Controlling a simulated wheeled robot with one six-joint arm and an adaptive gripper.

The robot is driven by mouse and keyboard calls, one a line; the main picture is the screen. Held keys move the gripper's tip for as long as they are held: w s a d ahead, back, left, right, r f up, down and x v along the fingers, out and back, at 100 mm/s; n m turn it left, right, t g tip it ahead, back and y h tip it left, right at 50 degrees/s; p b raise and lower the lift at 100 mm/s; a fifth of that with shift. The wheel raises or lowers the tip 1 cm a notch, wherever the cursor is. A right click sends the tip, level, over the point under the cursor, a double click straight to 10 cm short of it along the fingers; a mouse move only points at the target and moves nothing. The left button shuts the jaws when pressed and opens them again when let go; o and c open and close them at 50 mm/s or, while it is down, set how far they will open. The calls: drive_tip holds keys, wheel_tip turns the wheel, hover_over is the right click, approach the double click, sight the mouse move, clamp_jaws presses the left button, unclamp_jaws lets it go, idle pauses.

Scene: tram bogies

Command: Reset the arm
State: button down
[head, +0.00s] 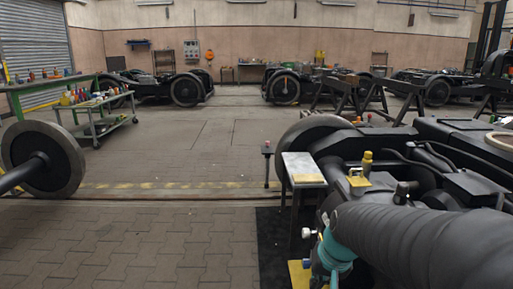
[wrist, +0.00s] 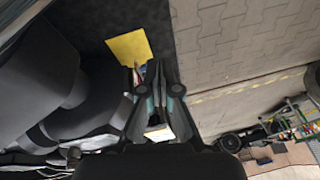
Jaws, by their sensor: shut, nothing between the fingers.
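My gripper (wrist: 155,70) shows in the wrist view, its dark fingers closed together with nothing visible held between them. It hangs over a black floor mat (wrist: 88,18), close by a flat yellow piece (wrist: 129,47). In the head view my arm, in a black sleeve with a teal joint, reaches in from the lower right. The gripper's fingers cannot be made out there.
A bogie (head: 405,170) with dark frame parts fills the right side. A small metal stand (head: 303,170) is close to my arm. A wheelset (head: 45,160) lies left, with a green tool cart (head: 100,118) behind. The paved floor between is clear.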

drive_tip(key=s+d+r+n+t, duration=0.1)
drive_tip(key=s+r, duration=0.2)
drive_tip(key=s, duration=0.4)
drive_tip(key=s+d+r+t+h, duration=0.1)
drive_tip(key=s+r, duration=0.2)
drive_tip(key=s, duration=0.4)
drive_tip(key=shift+s+r+n, duration=0.2)
drive_tip(key=shift+s+n, duration=0.2)
